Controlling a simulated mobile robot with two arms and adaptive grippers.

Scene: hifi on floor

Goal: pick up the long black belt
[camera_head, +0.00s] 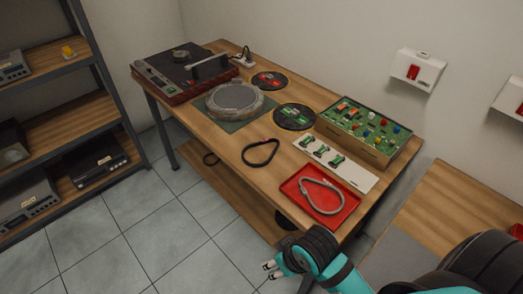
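A black belt (260,153) lies as a loop on the wooden table, near its front edge and left of the red tray. My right gripper (271,270) is at the bottom of the view, in front of the table and apart from the black belt. Its fingertips are small and no object shows between them; how far they are apart is unclear. My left gripper is out of view.
The table (222,133) also holds a turntable (185,72), a round grey platter (234,98), two black discs, a green circuit board (368,125), a white strip (335,163) and a red tray (320,196) with a grey belt (322,197). Shelves (65,110) stand left.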

